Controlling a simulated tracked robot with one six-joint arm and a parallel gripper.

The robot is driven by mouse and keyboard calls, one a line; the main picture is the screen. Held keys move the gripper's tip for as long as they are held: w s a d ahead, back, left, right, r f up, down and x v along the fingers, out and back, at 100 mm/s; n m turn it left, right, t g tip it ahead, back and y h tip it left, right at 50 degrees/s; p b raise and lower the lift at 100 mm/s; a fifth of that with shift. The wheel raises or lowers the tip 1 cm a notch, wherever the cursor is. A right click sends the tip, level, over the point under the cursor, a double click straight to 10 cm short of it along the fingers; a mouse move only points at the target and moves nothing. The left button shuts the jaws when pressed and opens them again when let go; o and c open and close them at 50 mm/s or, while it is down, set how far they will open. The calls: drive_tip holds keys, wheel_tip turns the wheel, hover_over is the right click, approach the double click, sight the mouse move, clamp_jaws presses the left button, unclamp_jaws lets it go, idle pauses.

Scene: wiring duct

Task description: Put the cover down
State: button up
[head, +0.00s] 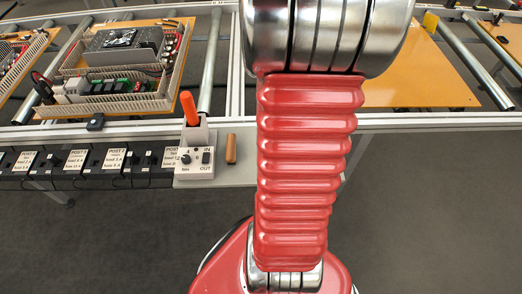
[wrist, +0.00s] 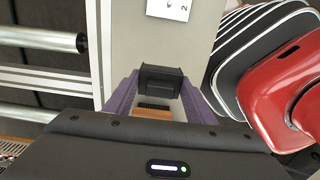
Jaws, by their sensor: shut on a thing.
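My gripper (wrist: 161,78) shows in the wrist view with purple fingers on both sides of a black, block-like piece (wrist: 160,80). It is shut on this piece, which may be the cover; its full shape cannot be told. Below it, a brown strip (wrist: 152,114) shows between the fingers. Grey surface lies behind the piece, and I cannot tell whether the two touch. In the head view my red arm hides the gripper and the held piece.
A white switch box (head: 194,160) marked IN and OUT, an orange handle (head: 188,108) and a small brown bar (head: 231,148) are on the grey shelf. An orange panel with a walled duct frame (head: 120,103) and electrical parts stands at left. A bare orange panel (head: 425,75) is at right.

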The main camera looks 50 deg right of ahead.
drive_tip(key=shift+f, duration=3.05)
drive_tip(key=shift+f, duration=1.85)
drive_tip(key=shift+f, duration=0.1)
drive_tip(key=o, duration=0.9)
wheel_tip(320, 180, up, 12)
drive_tip(key=shift+r, duration=0.15)
